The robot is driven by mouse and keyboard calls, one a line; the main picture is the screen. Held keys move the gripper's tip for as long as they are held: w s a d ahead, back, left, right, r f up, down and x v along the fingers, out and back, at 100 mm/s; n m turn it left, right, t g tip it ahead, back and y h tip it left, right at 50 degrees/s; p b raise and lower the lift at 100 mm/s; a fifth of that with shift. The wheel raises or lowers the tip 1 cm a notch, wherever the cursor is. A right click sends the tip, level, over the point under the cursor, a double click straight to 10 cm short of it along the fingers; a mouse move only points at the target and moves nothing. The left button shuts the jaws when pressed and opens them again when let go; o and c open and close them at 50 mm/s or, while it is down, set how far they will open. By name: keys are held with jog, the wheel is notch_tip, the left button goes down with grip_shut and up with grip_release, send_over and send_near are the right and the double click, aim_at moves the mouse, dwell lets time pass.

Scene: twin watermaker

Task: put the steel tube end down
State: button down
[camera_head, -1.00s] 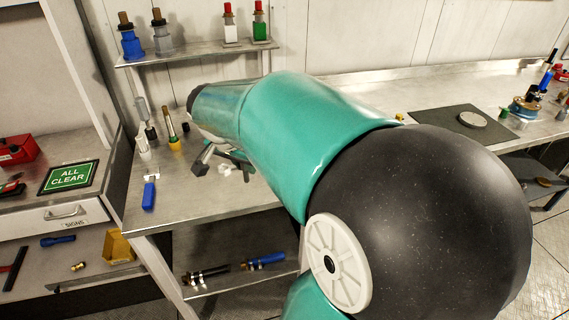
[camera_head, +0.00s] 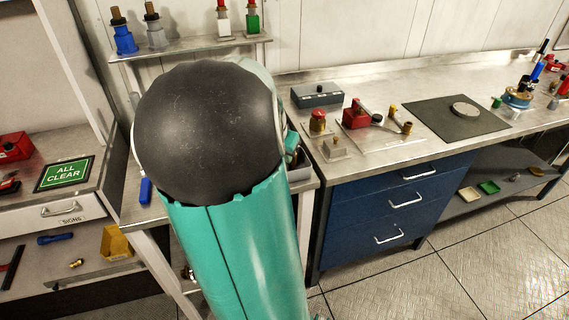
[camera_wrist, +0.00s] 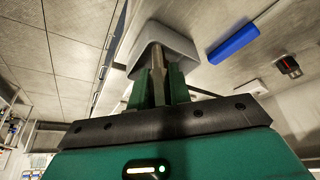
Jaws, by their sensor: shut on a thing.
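In the wrist view my gripper (camera_wrist: 158,88) is shut on a narrow metallic piece, which I take to be the steel tube end (camera_wrist: 146,62). A grey block-like piece (camera_wrist: 170,42) with a hollow-looking side shows just beyond the fingertips, around the tube's far part. I cannot tell whether it touches the tube or stands behind it. In the head view my own arm hides the gripper and the tube.
A blue-handled tool (camera_wrist: 234,44) lies on the steel bench near my gripper; its blue handle also shows in the head view (camera_head: 145,191). A grey box (camera_head: 317,95) and red-topped parts (camera_head: 356,114) stand on the right bench. A dark mat (camera_head: 430,115) lies farther right.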

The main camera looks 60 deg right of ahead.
jog(key=shift+s+d+f, duration=0.3)
jog(key=shift+d, duration=0.1)
jog(key=shift+w+d+f, duration=0.1)
jog(key=shift+d+f, duration=0.15)
jog(key=shift+f, duration=1.6)
jog(key=shift+f, duration=0.1)
jog(key=shift+f, duration=0.1)
jog(key=c, duration=1.6)
grip_release()
jog(key=shift+o, duration=0.2)
